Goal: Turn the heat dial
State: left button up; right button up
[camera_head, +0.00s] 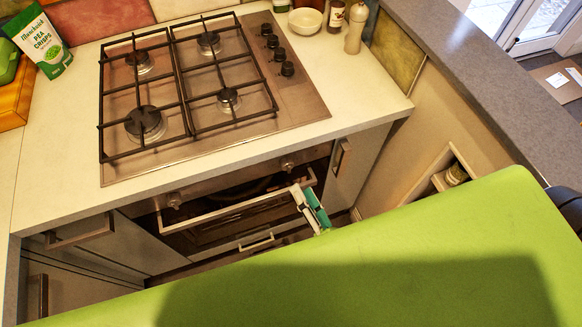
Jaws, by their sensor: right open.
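The oven front under the counter carries two round dials: the right dial (287,163) and the left dial (173,200). I cannot tell which of them is the heat dial. My right gripper (302,189) shows as white and teal fingers in front of the right end of the oven handle (230,208). It is open, just below the right dial and apparently apart from it. Its rear part is hidden by the green surface in the foreground. My left gripper does not show.
A gas hob (190,90) with several black knobs (277,48) tops the counter. A green packet (40,42) stands at the left. Cabinet handles (80,232) stick out.

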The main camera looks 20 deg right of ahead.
aim_at(290, 171)
jog(key=w, duration=0.5)
jog(key=w+a+p, duration=0.1)
jog(key=w, duration=0.2)
jog(key=shift+c, duration=0.4)
jog(key=c, duration=1)
